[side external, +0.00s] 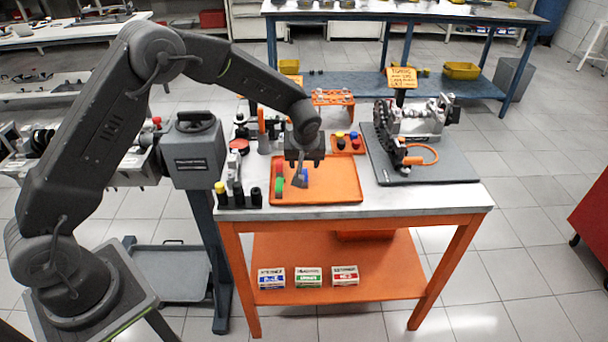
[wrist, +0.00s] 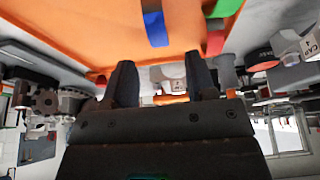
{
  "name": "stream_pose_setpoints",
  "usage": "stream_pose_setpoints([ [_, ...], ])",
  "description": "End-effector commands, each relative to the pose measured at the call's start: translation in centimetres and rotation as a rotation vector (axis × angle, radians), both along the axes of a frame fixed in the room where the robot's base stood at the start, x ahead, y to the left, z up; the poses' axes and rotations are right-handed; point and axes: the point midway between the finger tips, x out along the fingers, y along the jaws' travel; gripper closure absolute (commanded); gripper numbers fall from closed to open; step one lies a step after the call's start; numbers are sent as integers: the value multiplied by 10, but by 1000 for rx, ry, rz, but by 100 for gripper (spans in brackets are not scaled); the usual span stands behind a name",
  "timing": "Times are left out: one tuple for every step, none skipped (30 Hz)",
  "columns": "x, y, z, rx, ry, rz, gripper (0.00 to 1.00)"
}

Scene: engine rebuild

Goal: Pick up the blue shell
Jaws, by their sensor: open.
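The blue shell (side external: 305,173) lies on the orange tray (side external: 340,190), partly hidden by a finger of my gripper (side external: 299,180). In the wrist view the blue shell (wrist: 155,26) is a short blue bar on the orange tray (wrist: 75,25). It lies beyond the tips of my gripper (wrist: 161,72), whose two dark fingers are apart with nothing between them. My gripper points down over the tray, close to the blue shell. Whether it touches the shell cannot be told.
Red and green pieces (side external: 279,185) lie on the tray just left of my gripper. An engine (side external: 415,122) stands on a grey mat at the right. The tray's right part is clear.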

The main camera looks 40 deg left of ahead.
Motion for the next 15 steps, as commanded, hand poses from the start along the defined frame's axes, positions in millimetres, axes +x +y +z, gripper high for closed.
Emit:
stream_pose_setpoints([
  [1, 1, -2, 0, 0, 1, 49],
  [1, 1, -4, 0, 0, 1, 49],
  [2, 2, -7, 0, 0, 0, 49],
  [2, 2, -11, 0, 1, 0, 49],
  [3, 3, -15, 0, 1, 0, 49],
  [4, 4, -21, 0, 3, 1, 49],
  [5, 5, -26, 1, 3, 1, 49],
  [6, 6, -30, 1, 3, 1, 49],
  [7, 8, -36, 0, 1, 0, 49],
  [8, 9, -39, 0, 1, 0, 49],
  [10, 10, -42, 0, 1, 1, 49],
  [10, 11, -46, 0, 1, 1, 49],
  [11, 12, -48, 0, 1, 1, 49],
  [12, 12, -50, 0, 0, 1, 49],
  [12, 12, -51, 0, 0, 1, 49],
])
